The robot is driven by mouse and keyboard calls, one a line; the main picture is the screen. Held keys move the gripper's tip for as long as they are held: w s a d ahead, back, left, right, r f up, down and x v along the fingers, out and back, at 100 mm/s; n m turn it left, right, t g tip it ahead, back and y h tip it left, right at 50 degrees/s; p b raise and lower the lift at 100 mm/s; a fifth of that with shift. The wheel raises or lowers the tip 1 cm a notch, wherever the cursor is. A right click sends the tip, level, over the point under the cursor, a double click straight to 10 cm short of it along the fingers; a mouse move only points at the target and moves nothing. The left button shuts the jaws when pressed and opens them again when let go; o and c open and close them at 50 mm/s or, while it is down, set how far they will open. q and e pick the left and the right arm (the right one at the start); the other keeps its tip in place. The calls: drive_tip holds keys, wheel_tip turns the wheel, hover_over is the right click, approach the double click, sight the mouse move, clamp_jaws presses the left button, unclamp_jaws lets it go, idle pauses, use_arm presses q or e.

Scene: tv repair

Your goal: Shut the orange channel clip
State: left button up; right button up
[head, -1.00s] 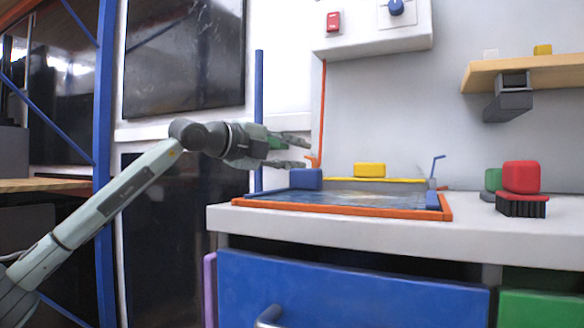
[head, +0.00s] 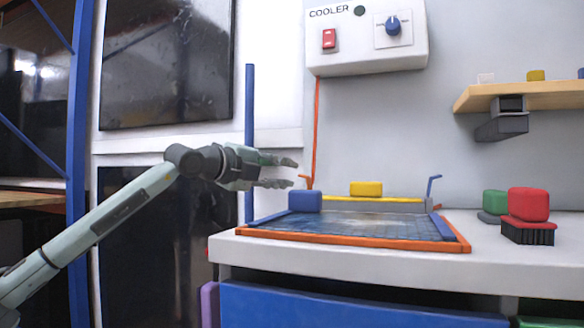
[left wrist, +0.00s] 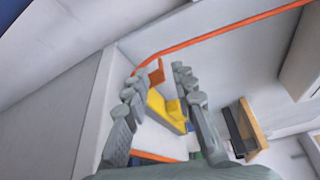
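The orange channel clip (head: 307,181) is a small angled orange piece behind the blue block, at the foot of the orange line on the wall. Its flap appears to stand out at a slant. My left gripper (head: 294,173) is open and empty, just left of the clip, with its fingers pointing right. In the left wrist view an orange piece, seemingly the clip (left wrist: 156,72), shows between and beyond the open fingertips. I cannot see any contact. My right gripper is not in view.
Red and green blocks stand right. The cooler box (head: 366,38) hangs above.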

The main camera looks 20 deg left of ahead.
sight(299, 176)
use_arm(q)
drive_tip(key=shift+p+x, duration=0.65)
drive_tip(key=shift+x, duration=0.95)
drive_tip(key=shift+c, duration=0.4)
clamp_jaws()
